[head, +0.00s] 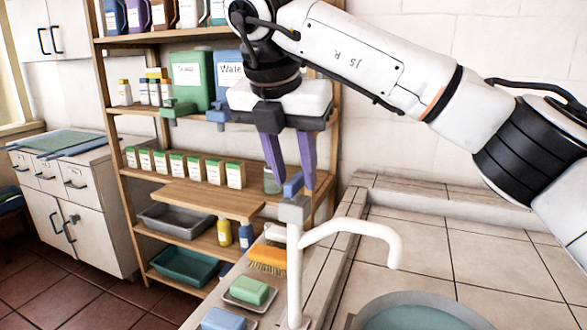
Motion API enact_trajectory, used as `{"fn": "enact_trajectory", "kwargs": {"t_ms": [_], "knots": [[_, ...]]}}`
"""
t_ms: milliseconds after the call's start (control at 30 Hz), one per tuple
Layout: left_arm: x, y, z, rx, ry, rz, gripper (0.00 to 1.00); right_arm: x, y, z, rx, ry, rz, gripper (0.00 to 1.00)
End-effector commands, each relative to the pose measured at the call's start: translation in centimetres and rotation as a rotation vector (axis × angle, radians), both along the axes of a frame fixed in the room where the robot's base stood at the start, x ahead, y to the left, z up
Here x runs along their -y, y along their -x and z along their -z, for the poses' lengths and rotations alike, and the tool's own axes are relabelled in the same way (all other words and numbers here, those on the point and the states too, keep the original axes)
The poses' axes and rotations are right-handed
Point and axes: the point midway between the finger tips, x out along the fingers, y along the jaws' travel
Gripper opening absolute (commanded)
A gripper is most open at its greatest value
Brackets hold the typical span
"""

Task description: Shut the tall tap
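The tall tap is white, with an upright column (294,262) and a curved spout (350,226) reaching right over the basin (425,300). A blue lever (292,186) sits on the grey block at its top. My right gripper (294,183) comes down from above with its two purple fingers apart. The fingertips are at the lever's height in the picture, one on each side of it. I cannot tell whether either finger touches the lever. No water stream shows under the spout. My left gripper is not in view.
A wooden shelf unit with bottles, boxes and trays stands behind on the left; one board (210,198) juts out. A green soap (248,290), a blue block (222,320) and an orange brush (268,258) lie left of the tap. The tiled counter (480,260) at right is clear.

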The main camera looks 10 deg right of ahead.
Motion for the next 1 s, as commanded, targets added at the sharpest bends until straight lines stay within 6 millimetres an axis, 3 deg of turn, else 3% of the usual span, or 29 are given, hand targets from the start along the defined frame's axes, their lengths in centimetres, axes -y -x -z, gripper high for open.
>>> {"fn": "enact_trajectory", "kwargs": {"t_ms": [233,600,800,1000], "knots": [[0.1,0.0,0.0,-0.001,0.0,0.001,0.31,-0.4,0.5,-1.5,0.002,0.001,-0.001,0.32],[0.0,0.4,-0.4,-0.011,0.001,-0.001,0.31,-1.9,2.6,-8.1,0.004,0.001,0.001,0.32],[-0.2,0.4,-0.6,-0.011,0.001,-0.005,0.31,-2.2,3.2,-9.4,0.0,0.0,0.0,0.32],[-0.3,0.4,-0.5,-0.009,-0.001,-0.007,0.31,-2.3,3.3,-9.5,0.0,0.0,0.0,0.32]]}}
